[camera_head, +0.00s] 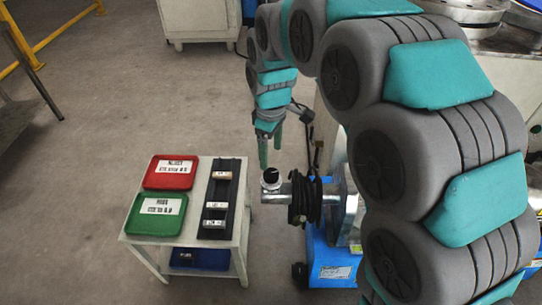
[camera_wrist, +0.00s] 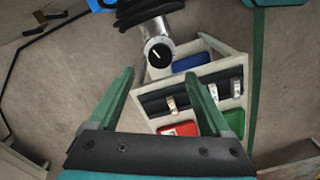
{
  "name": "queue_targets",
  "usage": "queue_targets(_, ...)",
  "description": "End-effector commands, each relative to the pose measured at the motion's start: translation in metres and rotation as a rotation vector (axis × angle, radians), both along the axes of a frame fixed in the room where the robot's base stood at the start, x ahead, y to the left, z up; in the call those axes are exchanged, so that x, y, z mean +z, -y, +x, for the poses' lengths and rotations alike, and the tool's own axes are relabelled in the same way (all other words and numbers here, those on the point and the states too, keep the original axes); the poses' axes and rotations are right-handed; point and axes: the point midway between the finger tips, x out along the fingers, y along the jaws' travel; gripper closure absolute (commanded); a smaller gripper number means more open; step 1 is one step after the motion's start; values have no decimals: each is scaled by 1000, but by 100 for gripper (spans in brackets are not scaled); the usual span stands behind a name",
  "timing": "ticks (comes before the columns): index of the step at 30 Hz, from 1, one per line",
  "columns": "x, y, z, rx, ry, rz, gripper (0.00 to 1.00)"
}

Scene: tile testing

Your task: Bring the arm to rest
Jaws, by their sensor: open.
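My gripper (camera_head: 270,148) hangs at the end of my grey and teal arm in the head view, fingers pointing down. It is above and beyond the machine's metal spindle end (camera_head: 271,178), to the right of the small white table (camera_head: 139,229). In the wrist view my gripper (camera_wrist: 160,92) has its two green fingers wide apart with nothing between them. The spindle end with its dark round face (camera_wrist: 158,54) shows past the fingers. The table with its trays lies farther off in that view.
The table bears a red tray (camera_head: 158,183), a green tray (camera_head: 140,226) and a black rack (camera_head: 212,233) with several small tiles. A blue tray (camera_head: 187,257) sits on its lower shelf. A blue machine (camera_head: 322,254) stands to its right. Floor left of the table is clear.

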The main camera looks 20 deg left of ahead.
Motion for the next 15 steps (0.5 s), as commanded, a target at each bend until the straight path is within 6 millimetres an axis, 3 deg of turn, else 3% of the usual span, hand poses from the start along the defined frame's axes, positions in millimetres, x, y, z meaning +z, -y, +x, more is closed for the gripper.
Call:
queue_targets(11,-1,1,-1,-1,-1,-1,18)
queue_targets(15,6,17,-5,-47,-6,-4,18)
